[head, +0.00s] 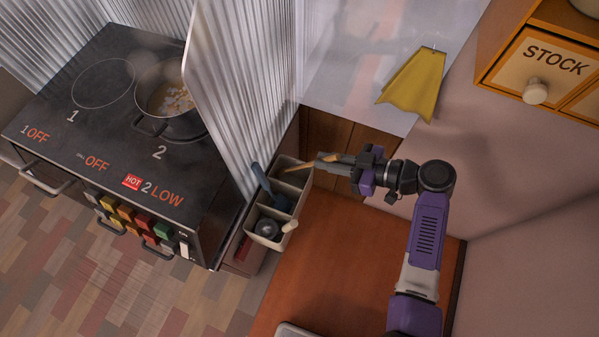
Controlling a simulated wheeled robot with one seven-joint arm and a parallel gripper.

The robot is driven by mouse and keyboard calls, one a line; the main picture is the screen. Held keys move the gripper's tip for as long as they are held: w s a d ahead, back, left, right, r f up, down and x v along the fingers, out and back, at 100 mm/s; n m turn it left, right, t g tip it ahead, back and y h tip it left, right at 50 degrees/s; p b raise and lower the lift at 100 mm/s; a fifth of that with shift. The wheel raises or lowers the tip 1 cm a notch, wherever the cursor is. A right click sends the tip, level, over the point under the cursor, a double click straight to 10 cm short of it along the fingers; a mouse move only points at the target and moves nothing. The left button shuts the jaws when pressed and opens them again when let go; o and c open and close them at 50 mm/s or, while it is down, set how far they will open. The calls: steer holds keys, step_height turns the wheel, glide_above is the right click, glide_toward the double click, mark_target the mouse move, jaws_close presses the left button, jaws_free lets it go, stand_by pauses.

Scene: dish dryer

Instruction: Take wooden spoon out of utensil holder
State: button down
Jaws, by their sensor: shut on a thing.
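The utensil holder (262,241) is a pale, divided box at the edge of the wooden counter, beside the corrugated metal panel. A blue utensil (261,178) stands in its middle part, and a utensil with a pale handle (289,226) sits in the front part. My gripper (330,161) reaches in from the right, at the holder's far end. It is shut on the wooden spoon (298,167), a thin light-brown stick that extends left from the fingers over the far compartment. Whether the spoon touches the holder, I cannot tell.
A stove (110,130) with a steaming pot (172,103) stands left behind the corrugated panel (235,80). A yellow cloth (414,82) hangs on the wall above my gripper. The wooden counter (335,255) is mostly clear. A STOCK drawer (545,70) is upper right.

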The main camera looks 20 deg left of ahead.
steer(key=shift+r+p, duration=1.15)
steer(key=shift+r, duration=1.2)
steer(key=shift+r+p, duration=1.55)
steer(key=shift+r, duration=0.95)
